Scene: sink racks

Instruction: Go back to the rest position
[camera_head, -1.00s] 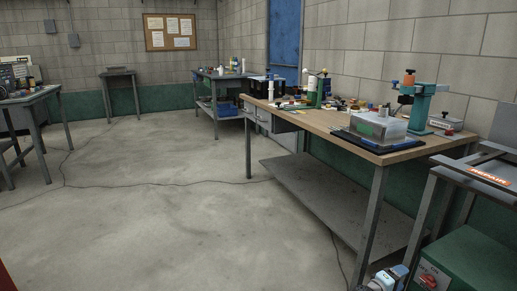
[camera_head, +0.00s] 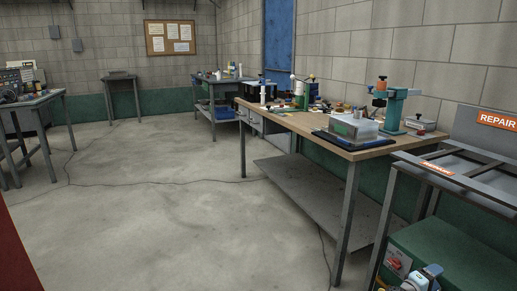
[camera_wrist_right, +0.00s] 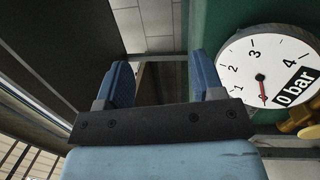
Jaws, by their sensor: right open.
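My right gripper (camera_head: 425,277) shows at the bottom right edge of the head view, low in front of the green-topped unit. In the right wrist view its two blue fingers (camera_wrist_right: 162,80) stand apart with nothing between them, so it is open and empty. My left gripper is not in either view.
A workbench (camera_head: 290,122) with a clear bin (camera_head: 352,128) stands at right. A grey rack marked REPAIR (camera_head: 437,168) and a green unit (camera_head: 455,250) are close at right. A pressure gauge (camera_wrist_right: 262,62) is right of the fingers. Floor (camera_head: 170,220) is open, crossed by a cable.

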